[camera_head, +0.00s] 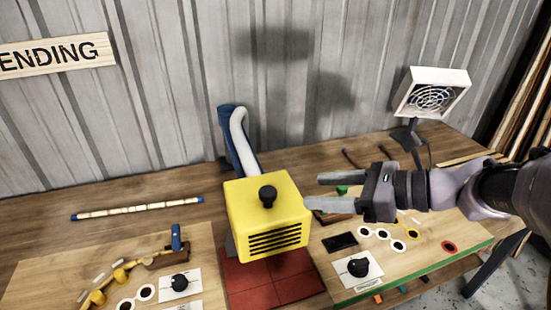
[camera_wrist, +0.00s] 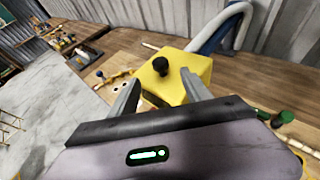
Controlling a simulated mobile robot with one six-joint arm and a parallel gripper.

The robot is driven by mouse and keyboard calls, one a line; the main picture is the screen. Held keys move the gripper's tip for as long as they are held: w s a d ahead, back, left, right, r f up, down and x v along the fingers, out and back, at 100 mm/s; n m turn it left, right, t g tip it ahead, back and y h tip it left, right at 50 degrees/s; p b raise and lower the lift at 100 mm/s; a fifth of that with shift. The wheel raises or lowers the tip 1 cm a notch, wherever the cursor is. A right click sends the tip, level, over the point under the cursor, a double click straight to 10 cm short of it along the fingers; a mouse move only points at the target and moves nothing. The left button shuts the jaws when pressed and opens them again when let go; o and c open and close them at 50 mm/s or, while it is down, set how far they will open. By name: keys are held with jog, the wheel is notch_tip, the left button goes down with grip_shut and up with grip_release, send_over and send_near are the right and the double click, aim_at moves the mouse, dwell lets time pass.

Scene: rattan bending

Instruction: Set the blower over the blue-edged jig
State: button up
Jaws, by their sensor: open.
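The blower is a yellow box (camera_head: 268,222) with dark slots in front and a black knob (camera_head: 267,196) on top. It stands in the middle of the bench, above a red tiled pad (camera_head: 270,282). My gripper (camera_head: 312,190) is open and empty, to the right of the knob and apart from it. In the wrist view the blower (camera_wrist: 160,88) lies ahead, with its knob between the lines of the two fingers. A jig board (camera_head: 40,275) with a blue-handled clamp (camera_head: 175,238) and yellow pegs lies at left; its front edge is out of view.
A blue post (camera_head: 238,143) with a pale hose (camera_head: 241,135) stands behind the blower. A white fan (camera_head: 432,95) stands at back right. A cane stick (camera_head: 138,209) lies at back left, with bare bench around it.

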aim_at(270, 191)
jog(key=b+x, duration=0.3)
jog(key=x, duration=1)
jog(key=shift+a+f, duration=0.1)
jog(key=shift+a, duration=0.1)
grip_shut()
dwell(0.6)
